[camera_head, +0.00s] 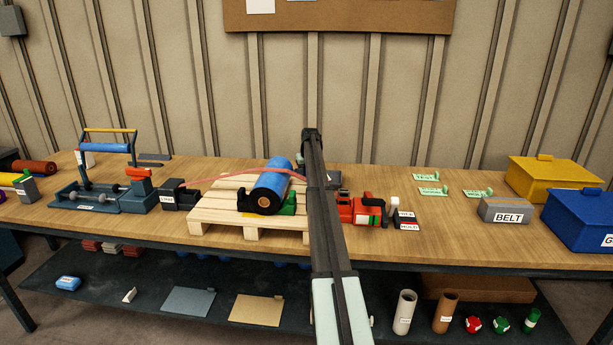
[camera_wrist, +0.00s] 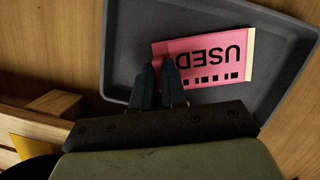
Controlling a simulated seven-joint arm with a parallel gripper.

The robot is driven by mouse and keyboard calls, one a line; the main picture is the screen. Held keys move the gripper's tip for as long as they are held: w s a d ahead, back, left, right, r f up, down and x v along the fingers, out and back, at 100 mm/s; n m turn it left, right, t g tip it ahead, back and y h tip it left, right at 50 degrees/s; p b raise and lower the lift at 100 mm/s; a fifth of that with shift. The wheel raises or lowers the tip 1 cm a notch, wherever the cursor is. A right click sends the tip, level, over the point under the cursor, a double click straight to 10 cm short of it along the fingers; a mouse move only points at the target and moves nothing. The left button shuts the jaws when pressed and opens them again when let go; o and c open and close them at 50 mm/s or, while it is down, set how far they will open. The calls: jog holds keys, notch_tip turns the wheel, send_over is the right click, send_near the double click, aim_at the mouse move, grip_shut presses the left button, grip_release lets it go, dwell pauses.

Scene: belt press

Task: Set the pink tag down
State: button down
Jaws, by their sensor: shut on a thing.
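The pink tag (camera_wrist: 212,60) shows in the wrist view, with "USED" in black letters, a row of black marks and a pale strip at its right end. My gripper (camera_wrist: 159,75) is shut on the tag's left end. The tag is over the dark grey tray (camera_wrist: 125,30), inside its rim as seen from the wrist. I cannot tell whether it touches the tray floor. In the head view my arm hides the gripper and the tag.
A wooden pallet (camera_head: 222,212) with a blue roll (camera_head: 270,188) stands left of my arm. A red tool (camera_head: 362,211) is close on its right. Green tags (camera_head: 426,177), a grey BELT box (camera_head: 507,210) and yellow (camera_head: 553,176) and blue (camera_head: 583,220) boxes are further right.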

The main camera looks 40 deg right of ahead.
jog(key=shift+f, duration=0.3)
jog(key=c, duration=1.2)
grip_release()
jog(key=shift+r, duration=0.1)
jog(key=v, duration=1.2)
